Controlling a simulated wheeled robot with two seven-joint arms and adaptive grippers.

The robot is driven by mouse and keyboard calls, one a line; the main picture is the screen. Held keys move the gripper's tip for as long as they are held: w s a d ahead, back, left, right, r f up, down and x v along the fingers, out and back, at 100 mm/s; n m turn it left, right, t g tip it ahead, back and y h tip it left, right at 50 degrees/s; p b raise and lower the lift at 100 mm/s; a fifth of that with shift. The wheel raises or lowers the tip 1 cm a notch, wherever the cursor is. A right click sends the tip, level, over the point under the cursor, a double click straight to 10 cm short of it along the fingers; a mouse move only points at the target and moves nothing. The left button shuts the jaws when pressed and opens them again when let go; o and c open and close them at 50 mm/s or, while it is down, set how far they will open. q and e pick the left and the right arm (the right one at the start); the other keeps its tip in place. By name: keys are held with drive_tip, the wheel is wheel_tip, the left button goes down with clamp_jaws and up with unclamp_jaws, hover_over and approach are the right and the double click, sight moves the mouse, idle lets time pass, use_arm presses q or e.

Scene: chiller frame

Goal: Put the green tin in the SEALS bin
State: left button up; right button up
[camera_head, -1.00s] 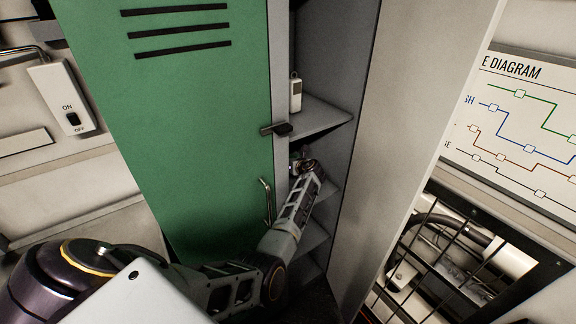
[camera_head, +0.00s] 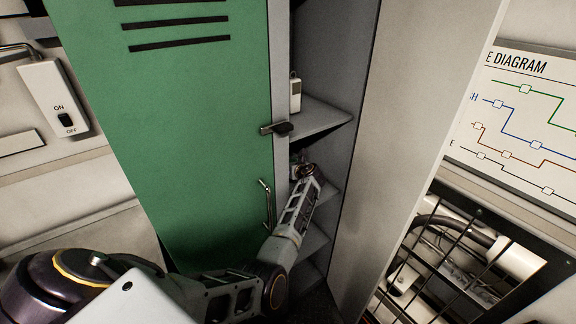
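My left arm comes in from the lower left and reaches into the open side of a locker. Its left gripper (camera_head: 297,165) is at the far end, inside the locker at a shelf below the middle one. The gripper is small and partly hidden by the locker's edge and my own wrist, so I cannot tell whether it is open or holds anything. I see no green tin and no SEALS bin. My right gripper is not in view.
The locker's green door (camera_head: 190,130) with a handle (camera_head: 266,204) and latch (camera_head: 277,129) stands left of the opening. A small white device (camera_head: 295,94) stands on the upper shelf (camera_head: 322,115). A caged pipe opening (camera_head: 450,262) is at the right.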

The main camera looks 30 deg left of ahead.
use_arm(q)
drive_tip(key=shift+f, duration=0.45)
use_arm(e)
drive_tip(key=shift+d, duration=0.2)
use_arm(q)
drive_tip(key=o, duration=1.1)
